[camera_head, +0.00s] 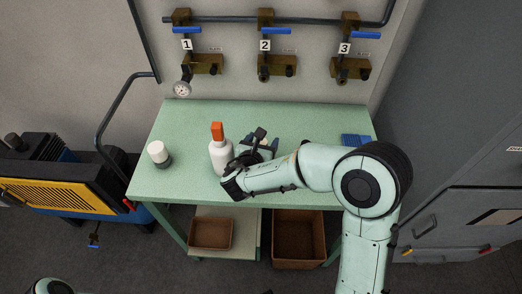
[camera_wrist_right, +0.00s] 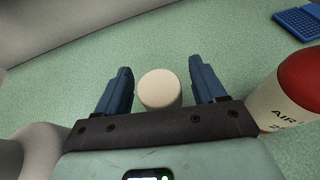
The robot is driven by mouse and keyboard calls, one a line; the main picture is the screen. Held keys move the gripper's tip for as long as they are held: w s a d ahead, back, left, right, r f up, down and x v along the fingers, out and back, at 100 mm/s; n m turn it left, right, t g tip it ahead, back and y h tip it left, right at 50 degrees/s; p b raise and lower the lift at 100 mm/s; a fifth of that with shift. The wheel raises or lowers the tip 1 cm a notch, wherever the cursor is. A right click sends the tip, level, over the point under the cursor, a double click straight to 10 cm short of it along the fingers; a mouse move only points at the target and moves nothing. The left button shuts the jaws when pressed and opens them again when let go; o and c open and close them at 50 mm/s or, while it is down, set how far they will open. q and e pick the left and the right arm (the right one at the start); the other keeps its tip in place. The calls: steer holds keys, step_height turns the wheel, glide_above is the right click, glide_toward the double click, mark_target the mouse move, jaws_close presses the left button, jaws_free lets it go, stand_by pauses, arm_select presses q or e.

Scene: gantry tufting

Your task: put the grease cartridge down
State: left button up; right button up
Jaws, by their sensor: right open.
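A cream cylinder with a flat end, which I take for the grease cartridge (camera_wrist_right: 159,88), shows between the fingers of my right gripper (camera_wrist_right: 162,90) in the right wrist view. The fingers are open, with a gap on each side of it. It appears to stand on the green bench top (camera_head: 180,125). In the head view my right gripper (camera_head: 260,150) is low over the middle of the bench, just right of a white bottle with an orange cap (camera_head: 220,158). My wrist hides most of the cartridge there. My left gripper is out of view.
A red-topped cream container marked AIR (camera_wrist_right: 285,100) stands close right of the gripper in the wrist view. A white and grey cylinder (camera_head: 158,153) stands at the bench's left. A blue gridded item (camera_head: 355,140) lies at the right. Numbered valves (camera_head: 265,62) line the back wall.

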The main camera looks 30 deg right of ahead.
steer(key=shift+w+d+f, duration=0.1)
steer(key=shift+w+d, duration=0.1)
steer(key=shift+d, duration=0.05)
steer(key=c, duration=1.1)
steer(key=shift+c, duration=0.5)
